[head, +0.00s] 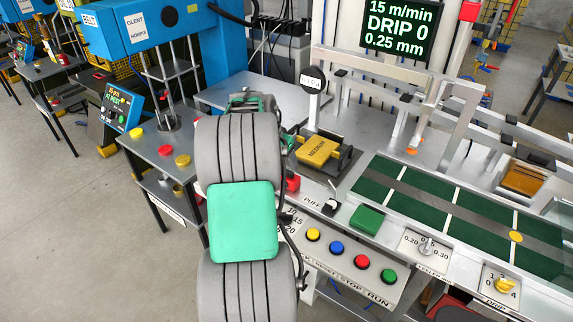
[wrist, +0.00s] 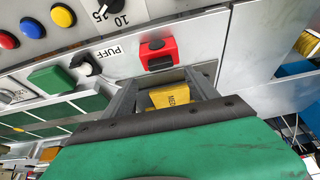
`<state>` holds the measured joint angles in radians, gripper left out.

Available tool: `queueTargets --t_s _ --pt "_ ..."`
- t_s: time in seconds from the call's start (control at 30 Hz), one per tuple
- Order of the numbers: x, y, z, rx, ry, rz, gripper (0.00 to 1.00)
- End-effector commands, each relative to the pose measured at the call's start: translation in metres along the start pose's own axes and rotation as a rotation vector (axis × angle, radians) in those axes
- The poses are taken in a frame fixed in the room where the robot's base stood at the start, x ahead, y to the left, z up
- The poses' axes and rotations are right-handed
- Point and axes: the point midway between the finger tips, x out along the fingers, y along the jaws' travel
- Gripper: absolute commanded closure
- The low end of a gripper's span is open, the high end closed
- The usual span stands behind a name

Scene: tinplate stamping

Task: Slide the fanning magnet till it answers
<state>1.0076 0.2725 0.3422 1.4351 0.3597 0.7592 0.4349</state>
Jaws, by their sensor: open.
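A yellow block marked MEDIUM (head: 318,150) sits on a dark holder (head: 343,160) on the bench. A small red block with a dark slot (wrist: 160,50) stands on the panel near the PUFF label; its edge shows in the head view (head: 293,183). No label says which one is the fanning magnet. My gripper (wrist: 166,78) is open, with its two grey fingers apart. In the wrist view, part of the yellow block (wrist: 170,97) shows between the fingers and the red block lies beyond their tips. I cannot tell whether the fingers touch anything. My arm hides most of the gripper in the head view.
A black PUFF switch (head: 330,207), a green block (head: 367,218) and a row of coloured buttons (head: 337,248) are right of my arm. A green conveyor (head: 430,205) runs right. A display (head: 396,27) reads DRIP 0. A blue press (head: 150,25) stands left.

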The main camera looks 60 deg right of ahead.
Motion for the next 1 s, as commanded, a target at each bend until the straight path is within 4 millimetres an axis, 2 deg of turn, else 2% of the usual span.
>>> queueTargets --t_s 0.2,0.4,0.67,1.0 --pt "0.04 0.0 0.001 -0.003 -0.003 0.001 0.33" --pt "0.064 -0.001 0.0 -0.004 0.0 -0.003 0.33" --pt "0.066 -0.001 0.001 -0.005 0.0 -0.004 0.34" --pt "0.066 -0.001 0.001 -0.006 0.0 -0.004 0.61"
